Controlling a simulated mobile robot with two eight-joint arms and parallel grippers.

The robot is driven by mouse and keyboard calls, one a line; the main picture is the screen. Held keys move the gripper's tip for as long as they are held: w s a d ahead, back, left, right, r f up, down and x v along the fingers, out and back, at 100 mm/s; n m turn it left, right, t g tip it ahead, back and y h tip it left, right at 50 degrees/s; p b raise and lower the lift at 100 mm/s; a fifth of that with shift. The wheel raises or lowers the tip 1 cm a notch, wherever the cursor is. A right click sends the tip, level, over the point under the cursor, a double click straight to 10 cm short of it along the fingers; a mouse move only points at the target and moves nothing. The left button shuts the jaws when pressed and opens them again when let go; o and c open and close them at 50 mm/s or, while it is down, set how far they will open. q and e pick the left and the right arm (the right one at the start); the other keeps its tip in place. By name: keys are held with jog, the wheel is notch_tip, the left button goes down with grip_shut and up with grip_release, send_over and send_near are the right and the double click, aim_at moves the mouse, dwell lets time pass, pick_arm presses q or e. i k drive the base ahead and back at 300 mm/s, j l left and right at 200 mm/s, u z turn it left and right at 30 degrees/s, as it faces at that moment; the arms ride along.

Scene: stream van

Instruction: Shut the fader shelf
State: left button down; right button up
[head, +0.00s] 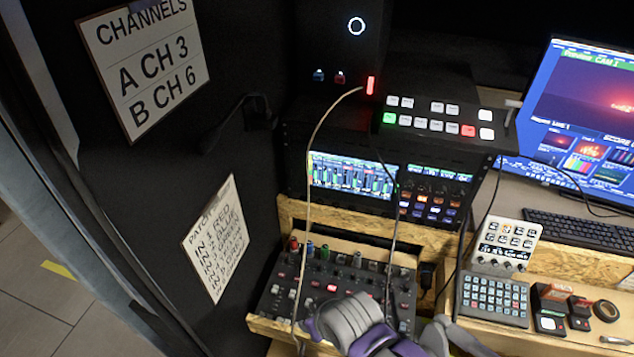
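The fader shelf (262,322) is a plywood pull-out tray at the lower centre, standing out from the wooden rack frame. It carries a black mixer (318,268) with rows of knobs, coloured plugs and a red lit button. A grey and purple arm end, apparently my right gripper (312,328), is over the shelf's front edge at the bottom of the view. Its fingers are not clearly visible, and I cannot tell whether it touches the shelf. It hides part of the shelf's front. My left gripper is not in view.
Two cables (312,150) hang from above over the mixer. A dark wall panel with paper signs (217,238) stands close on the left. On the right, a wooden desk holds a keypad (492,299), a small white control panel (507,243) and a tape roll (606,311).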

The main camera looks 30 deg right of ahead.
aim_at(272, 316)
jog(key=k+l, duration=0.3)
jog(key=k+l+z, duration=0.1)
jog(key=k+l, duration=0.15)
jog(key=l, duration=0.25)
jog(key=k+l+z, duration=0.25)
jog(key=i+l, duration=0.05)
jog(key=i, duration=0.05)
